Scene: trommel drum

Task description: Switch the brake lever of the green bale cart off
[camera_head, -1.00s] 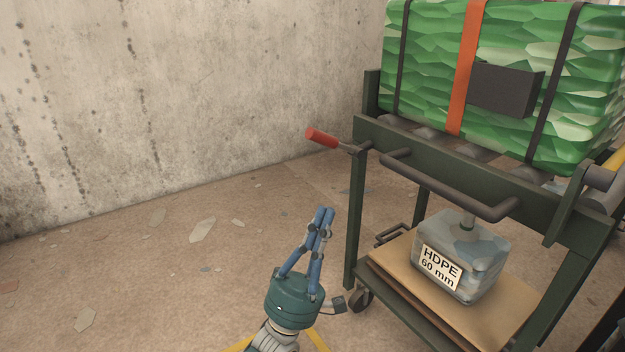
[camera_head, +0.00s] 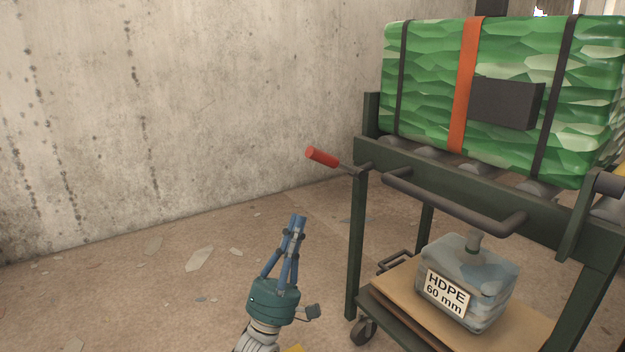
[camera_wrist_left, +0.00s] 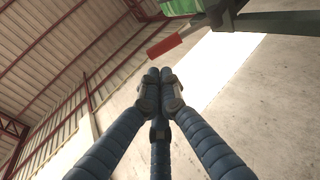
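The brake lever (camera_head: 323,157) has a red grip and sticks out to the left from the top corner of the green bale cart (camera_head: 450,180). The lever also shows in the left wrist view (camera_wrist_left: 164,46), beyond my fingertips. The cart carries a green bale (camera_head: 430,90) with an orange strap and black straps. My left gripper (camera_head: 298,220) is below and left of the lever, apart from it. Its blue fingers point up and are closed together with nothing between them, as the left wrist view (camera_wrist_left: 160,73) also shows. My right gripper is not in view.
A cart handle bar (camera_head: 455,205) juts out at the front. A block marked HDPE 60 mm (camera_head: 465,280) sits on boards (camera_head: 395,290) on the lower shelf. A concrete wall (camera_head: 180,110) stands behind. The floor left of the cart holds only flat scraps.

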